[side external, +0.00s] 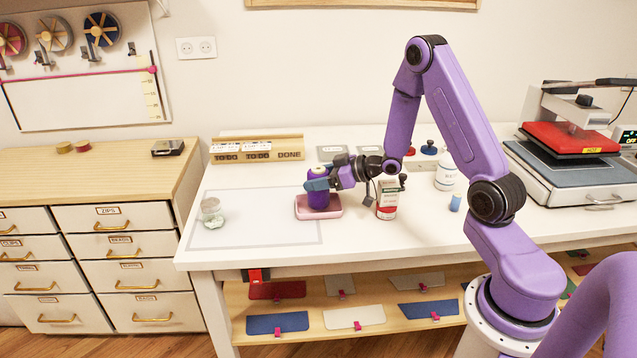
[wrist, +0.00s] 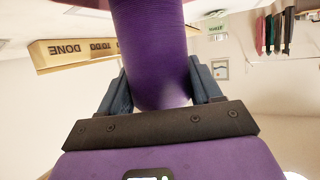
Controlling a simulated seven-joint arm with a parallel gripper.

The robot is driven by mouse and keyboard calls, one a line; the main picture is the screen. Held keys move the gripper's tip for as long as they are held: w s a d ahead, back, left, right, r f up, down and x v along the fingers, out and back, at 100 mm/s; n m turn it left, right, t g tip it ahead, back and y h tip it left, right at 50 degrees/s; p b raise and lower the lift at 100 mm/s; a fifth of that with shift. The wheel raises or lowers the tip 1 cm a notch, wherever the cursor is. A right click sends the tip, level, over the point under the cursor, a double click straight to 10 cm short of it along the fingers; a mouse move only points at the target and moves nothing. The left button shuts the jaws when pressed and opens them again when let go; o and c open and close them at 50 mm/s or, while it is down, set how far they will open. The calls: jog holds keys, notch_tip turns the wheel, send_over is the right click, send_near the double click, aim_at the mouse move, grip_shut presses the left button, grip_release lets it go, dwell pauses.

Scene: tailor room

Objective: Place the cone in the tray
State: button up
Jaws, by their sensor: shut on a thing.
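The cone is a purple thread cone (side external: 318,198) with a pale top, standing upright at the pink tray. In the wrist view the purple cone (wrist: 150,50) fills the middle between my fingers. My gripper (side external: 317,184) is shut on the cone, reaching in from the right. The pink tray (side external: 328,212) lies on the white table, directly under the cone. A pink edge (wrist: 80,4) shows at the top of the wrist view. I cannot tell whether the cone's base touches the tray floor.
A clear jar (side external: 211,213) stands left of the tray. A white and red can (side external: 387,203) stands close on the right, near my wrist. A wooden rack marked TO DO and DONE (side external: 257,150) is behind. A heat press (side external: 570,150) is at far right.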

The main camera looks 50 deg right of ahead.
jog(key=shift+f, duration=0.6)
jog(key=shift+f, duration=0.2)
jog(key=o, duration=1.2)
jog(key=shift+c, duration=0.2)
jog(key=shift+r, duration=0.1)
